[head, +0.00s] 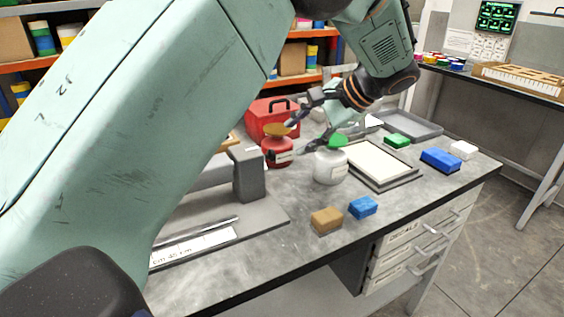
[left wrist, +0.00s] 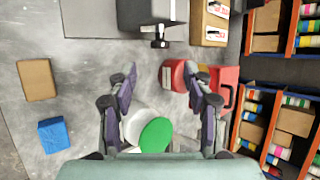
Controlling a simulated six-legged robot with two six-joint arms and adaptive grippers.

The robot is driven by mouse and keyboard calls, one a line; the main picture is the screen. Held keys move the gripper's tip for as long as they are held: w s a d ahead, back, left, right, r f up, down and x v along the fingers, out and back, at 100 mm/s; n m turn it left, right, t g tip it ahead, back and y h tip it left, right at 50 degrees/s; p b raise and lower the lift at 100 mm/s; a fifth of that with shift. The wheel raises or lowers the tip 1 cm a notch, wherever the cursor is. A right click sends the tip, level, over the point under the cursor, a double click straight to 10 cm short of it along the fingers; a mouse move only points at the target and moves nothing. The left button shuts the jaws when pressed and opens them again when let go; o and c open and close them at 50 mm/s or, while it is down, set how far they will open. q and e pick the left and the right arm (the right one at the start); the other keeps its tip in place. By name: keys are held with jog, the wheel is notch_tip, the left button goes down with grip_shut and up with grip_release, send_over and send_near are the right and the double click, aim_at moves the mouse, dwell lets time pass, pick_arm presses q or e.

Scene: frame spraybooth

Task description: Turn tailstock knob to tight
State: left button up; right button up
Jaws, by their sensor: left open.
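The tailstock is a grey upright block (head: 249,174) at the right end of a grey fixture base in the head view. Its knob is not visible there. In the left wrist view, a small dark knob (left wrist: 160,44) on a light stem sticks out below the dark block at top centre. The knob's setting is too small to read. My left gripper (head: 297,135) is open and empty, above the bench by the red and white jars. In the left wrist view, the knob lies beyond and between the fingertips (left wrist: 160,72), apart from them. My right gripper is not in view.
A red jar with a brown lid (head: 278,153) and a white jar with a green lid (head: 330,168) stand close by the gripper. A red box (head: 268,115) is behind. Brown (head: 326,220) and blue (head: 363,207) blocks lie in front. A framed panel (head: 375,164) lies right.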

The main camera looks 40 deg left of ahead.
aim_at(269, 156)
pick_arm(q)
jog(key=b+x, duration=0.3)
jog(key=x, duration=0.5)
jog(key=shift+f, duration=0.2)
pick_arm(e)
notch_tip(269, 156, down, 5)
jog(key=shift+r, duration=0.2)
pick_arm(q)
jog(key=shift+a, duration=0.15)
jog(key=shift+c, duration=0.3)
grip_shut()
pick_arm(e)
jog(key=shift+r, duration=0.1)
